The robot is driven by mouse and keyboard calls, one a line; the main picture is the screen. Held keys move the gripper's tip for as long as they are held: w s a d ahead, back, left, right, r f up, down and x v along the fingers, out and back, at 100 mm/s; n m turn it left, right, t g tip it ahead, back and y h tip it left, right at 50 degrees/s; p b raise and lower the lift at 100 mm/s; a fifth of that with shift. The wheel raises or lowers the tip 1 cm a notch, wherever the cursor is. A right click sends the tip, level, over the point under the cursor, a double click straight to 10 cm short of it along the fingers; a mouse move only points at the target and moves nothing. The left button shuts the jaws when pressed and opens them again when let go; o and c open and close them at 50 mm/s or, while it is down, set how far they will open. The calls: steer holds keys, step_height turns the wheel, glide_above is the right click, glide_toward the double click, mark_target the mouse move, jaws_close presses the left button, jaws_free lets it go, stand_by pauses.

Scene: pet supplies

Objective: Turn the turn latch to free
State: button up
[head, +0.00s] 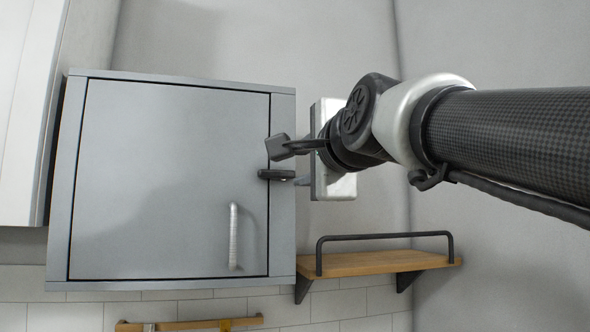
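The turn latch (276,174) is a small dark bar at the right edge of a grey cabinet door (160,180) in the head view. It lies about level and crosses the seam between the door and the frame. The door is shut. My gripper (288,163) comes in from the right, close to the latch. Its upper dark finger shows just above the latch, with a small gap in the picture. A grey piece, seemingly the other finger, is partly hidden at the latch's right end. The fingers look apart; I cannot tell whether either touches the latch.
A pale vertical bar handle (234,236) is on the door's lower right. A wooden shelf (378,263) with a black rail is fixed below my arm. A wooden rail (190,324) runs under the cabinet. A white cabinet (28,110) stands at left.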

mark_target(286, 174)
steer(key=p+x, duration=0.2)
steer(key=x, duration=0.8)
steer(key=shift+w+a+f+p, duration=0.1)
steer(key=shift+w+p, duration=0.25)
steer(key=shift+w, duration=0.05)
jaws_close()
